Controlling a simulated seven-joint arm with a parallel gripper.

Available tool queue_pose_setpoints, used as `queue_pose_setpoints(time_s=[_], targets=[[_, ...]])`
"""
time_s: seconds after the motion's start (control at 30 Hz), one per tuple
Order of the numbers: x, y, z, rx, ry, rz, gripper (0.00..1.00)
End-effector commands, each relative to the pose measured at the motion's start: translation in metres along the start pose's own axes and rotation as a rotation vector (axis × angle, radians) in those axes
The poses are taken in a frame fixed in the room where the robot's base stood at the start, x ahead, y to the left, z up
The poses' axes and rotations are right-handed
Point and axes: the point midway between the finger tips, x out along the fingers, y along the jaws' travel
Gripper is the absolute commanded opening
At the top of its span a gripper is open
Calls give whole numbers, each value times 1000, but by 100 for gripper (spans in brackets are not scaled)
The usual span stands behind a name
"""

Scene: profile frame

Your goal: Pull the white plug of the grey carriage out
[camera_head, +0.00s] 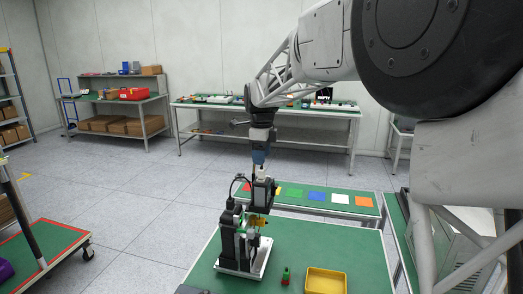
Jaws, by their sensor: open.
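A black fixture (229,240) stands upright on a white base plate (235,268) on the near green table. At its upper right is a dark grey block (264,196), which looks like the grey carriage, with a black cable looping to its left. A small pale part at the top of this block may be the white plug, but it is too small to tell. My gripper (261,168) points down from the blue section of my wrist, right above the block. It is open. I cannot tell whether its fingers are around the pale part or touching it.
A yellow part (259,221) sticks out below the block. Behind is a low green bench (301,205) with coloured squares.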

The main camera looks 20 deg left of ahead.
Motion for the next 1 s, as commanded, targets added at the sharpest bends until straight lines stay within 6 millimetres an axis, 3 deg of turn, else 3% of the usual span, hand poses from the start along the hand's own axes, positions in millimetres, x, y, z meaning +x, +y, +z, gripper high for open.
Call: queue_pose_setpoints(time_s=[0.5, 0.93, 1.0], targets=[[54, 0, 0, 0, 0, 1, 62], [60, 0, 0, 0, -1, -1, 62], [60, 0, 0, 0, -1, -1, 54]])
